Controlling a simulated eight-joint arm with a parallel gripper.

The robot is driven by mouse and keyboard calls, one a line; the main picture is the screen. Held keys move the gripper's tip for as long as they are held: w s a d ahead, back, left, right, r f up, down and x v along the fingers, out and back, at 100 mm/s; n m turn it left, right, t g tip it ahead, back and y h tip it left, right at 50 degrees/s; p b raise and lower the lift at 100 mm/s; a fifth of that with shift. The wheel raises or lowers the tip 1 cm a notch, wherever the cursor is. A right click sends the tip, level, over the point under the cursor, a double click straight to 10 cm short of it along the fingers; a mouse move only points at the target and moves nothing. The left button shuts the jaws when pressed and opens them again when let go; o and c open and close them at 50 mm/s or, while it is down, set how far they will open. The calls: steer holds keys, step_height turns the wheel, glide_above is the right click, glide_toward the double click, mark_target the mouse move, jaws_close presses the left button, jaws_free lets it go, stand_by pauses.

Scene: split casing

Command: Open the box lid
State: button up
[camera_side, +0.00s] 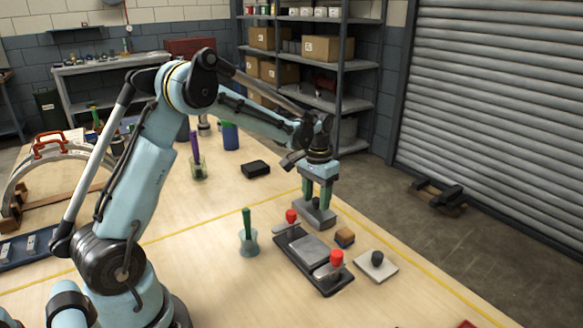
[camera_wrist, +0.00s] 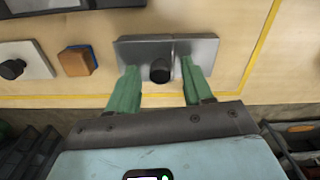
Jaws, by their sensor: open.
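A grey metal casing (camera_wrist: 203,50) lies flat on the table in the wrist view, with a seam across it. It also shows under my gripper in the side view (camera_side: 318,217). A black knob (camera_wrist: 160,72) stands on it just left of the seam. My gripper (camera_side: 316,199) points down over the casing, its green fingers apart. In the wrist view the fingers (camera_wrist: 160,76) are on either side of the knob, with a gap on each side. Nothing is gripped. I cannot tell whether the fingertips touch the casing.
A dark fixture (camera_side: 325,287) with red-knobbed clamps holds a grey plate in front of the casing. A wooden block (camera_side: 345,237) and a pale plate (camera_side: 388,269) with a black knob lie near it. A cup (camera_side: 248,244) with a green handle stands left.

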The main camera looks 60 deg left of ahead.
steer(key=shift+c, duration=0.5)
jaws_close()
steer(key=shift+a, duration=3.1)
steer(key=shift+c, duration=0.8)
jaws_free()
steer(key=shift+a, duration=0.1)
steer(key=shift+o, duration=1.3)
steer(key=shift+r, duration=0.1)
step_height(320, 180, up, 12)
